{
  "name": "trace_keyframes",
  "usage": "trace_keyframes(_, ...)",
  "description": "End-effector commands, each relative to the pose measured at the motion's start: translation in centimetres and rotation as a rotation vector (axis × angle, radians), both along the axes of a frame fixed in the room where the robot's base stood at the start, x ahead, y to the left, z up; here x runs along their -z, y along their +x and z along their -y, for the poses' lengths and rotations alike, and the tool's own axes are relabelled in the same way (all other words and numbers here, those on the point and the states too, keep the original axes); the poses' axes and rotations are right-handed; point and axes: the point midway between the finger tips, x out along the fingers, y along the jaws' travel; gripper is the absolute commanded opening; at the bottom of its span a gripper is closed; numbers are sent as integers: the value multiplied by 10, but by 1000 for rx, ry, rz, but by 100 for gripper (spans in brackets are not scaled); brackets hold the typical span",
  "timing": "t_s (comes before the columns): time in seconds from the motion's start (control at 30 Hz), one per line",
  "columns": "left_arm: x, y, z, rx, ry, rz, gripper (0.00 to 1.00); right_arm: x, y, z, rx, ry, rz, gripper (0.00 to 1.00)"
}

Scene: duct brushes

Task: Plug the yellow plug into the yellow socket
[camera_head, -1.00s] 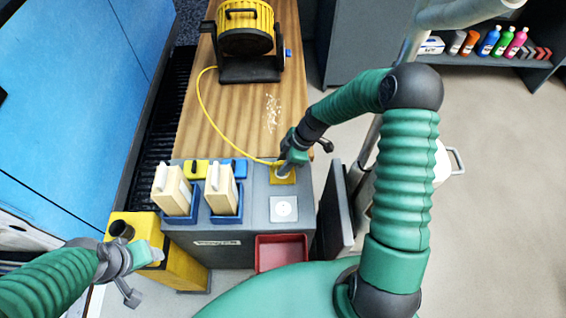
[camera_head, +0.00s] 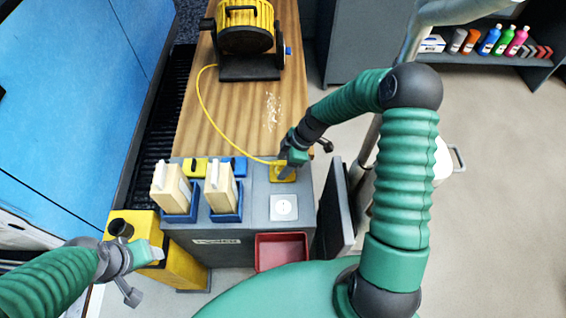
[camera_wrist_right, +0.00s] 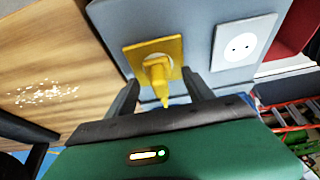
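The yellow plug (camera_wrist_right: 157,72) sits at the face of the yellow socket (camera_wrist_right: 139,47) in the right wrist view, with its cord end toward me. It appears seated, though the contact is partly hidden behind the plug body. My right gripper (camera_wrist_right: 162,96) is open, its two dark fingers spread on either side of the plug with gaps visible. In the head view, my right gripper (camera_head: 286,165) is over the yellow socket (camera_head: 283,175) and hides most of the plug. My left gripper (camera_head: 156,254) is at the lower left, away from the socket; its finger opening is unclear.
A white socket (camera_head: 284,208) is beside the yellow one on the grey power box (camera_head: 258,228). Two cream blocks stand in blue holders to the left. A yellow cable (camera_head: 205,98) runs to the reel (camera_head: 246,38) across the wooden bench (camera_head: 235,118). A red bin (camera_head: 281,251) is in front.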

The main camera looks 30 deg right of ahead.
Motion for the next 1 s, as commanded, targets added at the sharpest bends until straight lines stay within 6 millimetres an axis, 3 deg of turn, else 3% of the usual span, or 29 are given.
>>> trace_keyframes(0.2, -1, 0, 0, 0, 0, 0, 61, -2, 0, 1, 0, 0, 0, 61)
trace_keyframes(0.33, -4, 0, 0, 0, 0, 0, 61, -16, -2, 6, 1, -1, 2, 61)
trace_keyframes(0.8, -24, 0, 0, 0, 0, 0, 61, -120, -20, 46, 2, -2, 3, 61)
trace_keyframes(1.0, -28, 0, 0, 0, 0, 0, 61, -148, -26, 57, 1, -1, -1, 61)
